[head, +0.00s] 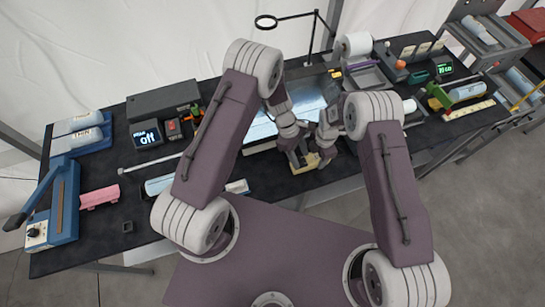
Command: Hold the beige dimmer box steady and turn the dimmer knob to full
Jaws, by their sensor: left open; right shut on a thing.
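The beige dimmer box (302,169) sits near the front edge of the dark table, in the middle of the head view. Its top is largely covered by my grippers, and the dimmer knob cannot be made out. My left gripper (296,159) is open, with its dark fingers over the left and top part of the box. My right gripper (325,154) is shut at the right side of the box and appears to grip it. The exact finger contact is too small to see clearly.
A lit pale panel (290,113) lies behind the box. A white roll (356,44) and a green truck-like item (440,95) are right.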

